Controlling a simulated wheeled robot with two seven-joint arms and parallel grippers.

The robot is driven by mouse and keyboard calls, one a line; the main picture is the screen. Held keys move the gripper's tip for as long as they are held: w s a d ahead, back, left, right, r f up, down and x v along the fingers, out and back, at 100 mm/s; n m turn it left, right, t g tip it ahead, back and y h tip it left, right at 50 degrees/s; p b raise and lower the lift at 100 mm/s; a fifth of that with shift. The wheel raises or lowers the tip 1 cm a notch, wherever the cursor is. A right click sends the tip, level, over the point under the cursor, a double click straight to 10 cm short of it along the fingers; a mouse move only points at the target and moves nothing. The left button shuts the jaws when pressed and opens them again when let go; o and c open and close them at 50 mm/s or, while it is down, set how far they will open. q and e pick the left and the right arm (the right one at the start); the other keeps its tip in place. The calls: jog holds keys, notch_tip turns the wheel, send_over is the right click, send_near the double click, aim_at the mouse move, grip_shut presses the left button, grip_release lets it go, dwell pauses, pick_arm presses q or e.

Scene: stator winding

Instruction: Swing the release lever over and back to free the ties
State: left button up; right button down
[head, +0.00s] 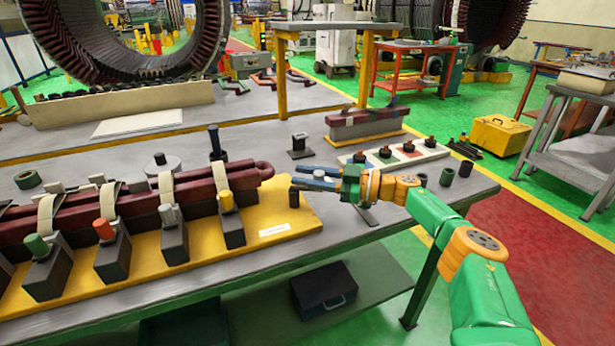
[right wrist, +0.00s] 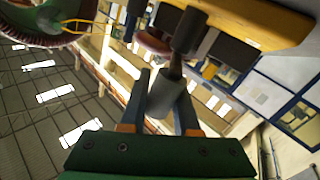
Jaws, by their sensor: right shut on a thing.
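The winding fixture is a yellow base plate (head: 262,238) on the long grey table, with dark red bars held by pale straps. Clamp blocks along its front carry green (head: 37,244), orange (head: 103,228), grey (head: 168,212) and yellow (head: 226,200) knobs. My right gripper (head: 310,178) is at the plate's right end, pointing left. In the right wrist view its fingers close on a grey cylinder (right wrist: 168,97), with a dark cylinder (right wrist: 190,32) beyond it on a thin neck. This looks like the lever, but I cannot tell for certain. A dark post (head: 294,196) stands just left of the fingertips. My left gripper is out of view.
Behind the right gripper are a white strip (head: 432,152) with several dark knobbed pieces and a dark red block on a stand (head: 365,122). Dark cups (head: 466,168) stand near the table's right end. A dark toolbox (head: 323,290) sits on the shelf below.

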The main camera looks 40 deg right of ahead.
jog(key=c, duration=0.9)
grip_release()
jog(key=shift+r, duration=0.15)
jog(key=shift+o, duration=1.2)
jog(key=shift+w+a, duration=0.1)
jog(key=shift+w, duration=0.05)
jog(key=b+v, duration=0.2)
jog(key=v, duration=0.5)
